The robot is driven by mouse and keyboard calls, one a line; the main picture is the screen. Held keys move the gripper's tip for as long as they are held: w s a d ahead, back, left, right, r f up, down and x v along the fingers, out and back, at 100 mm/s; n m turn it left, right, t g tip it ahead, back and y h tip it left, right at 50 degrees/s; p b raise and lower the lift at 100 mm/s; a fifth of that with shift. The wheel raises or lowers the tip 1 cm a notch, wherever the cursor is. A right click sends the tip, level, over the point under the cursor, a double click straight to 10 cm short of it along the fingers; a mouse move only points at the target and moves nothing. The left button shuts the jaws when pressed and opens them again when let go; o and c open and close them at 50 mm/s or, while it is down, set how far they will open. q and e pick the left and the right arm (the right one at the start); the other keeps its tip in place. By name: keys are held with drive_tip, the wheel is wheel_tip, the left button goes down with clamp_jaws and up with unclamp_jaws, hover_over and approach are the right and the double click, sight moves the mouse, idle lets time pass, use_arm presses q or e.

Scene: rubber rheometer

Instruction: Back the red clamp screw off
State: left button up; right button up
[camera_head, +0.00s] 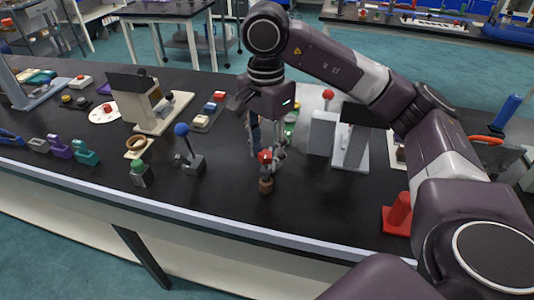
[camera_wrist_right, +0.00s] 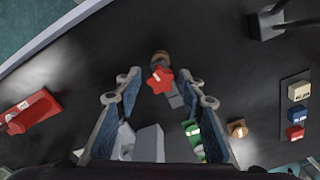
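The red clamp screw (camera_head: 265,156) is a small star-shaped knob on a grey clamp above a short brown cylinder (camera_head: 266,185) on the black bench. In the right wrist view the red knob (camera_wrist_right: 160,80) shows between the fingertips, with the grey clamp part (camera_wrist_right: 174,98) beside it. My right gripper (camera_head: 267,149) points down over the clamp. In the right wrist view its two blue-padded fingers are spread wide, with gaps between them and the knob. The fingers partly cover the clamp in the head view. My left gripper is not in view.
A blue-ball lever (camera_head: 182,130) and a green-knobbed block (camera_head: 140,172) stand left of the clamp. A red stand (camera_head: 398,215) and a grey machine (camera_head: 351,145) are to the right. The bench front edge (camera_head: 230,222) is close; bare bench surrounds the brown cylinder.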

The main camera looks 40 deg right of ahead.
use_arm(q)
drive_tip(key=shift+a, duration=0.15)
use_arm(e)
drive_tip(key=m, duration=0.4)
drive_tip(key=m+p, duration=0.1)
drive_tip(key=m, duration=0.8)
drive_tip(key=shift+a+p, duration=0.1)
drive_tip(key=shift+p, duration=0.2)
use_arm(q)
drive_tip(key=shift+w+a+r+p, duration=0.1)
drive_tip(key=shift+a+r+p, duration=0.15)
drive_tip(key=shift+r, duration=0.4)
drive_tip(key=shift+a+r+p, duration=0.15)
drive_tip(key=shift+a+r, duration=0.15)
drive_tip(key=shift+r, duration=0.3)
use_arm(e)
drive_tip(key=m, duration=0.5)
drive_tip(key=c, duration=1)
drive_tip(key=shift+n+b, duration=0.5)
drive_tip(key=shift+n, duration=0.7)
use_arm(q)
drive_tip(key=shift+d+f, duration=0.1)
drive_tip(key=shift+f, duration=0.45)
use_arm(e)
drive_tip(key=shift+n, duration=1)
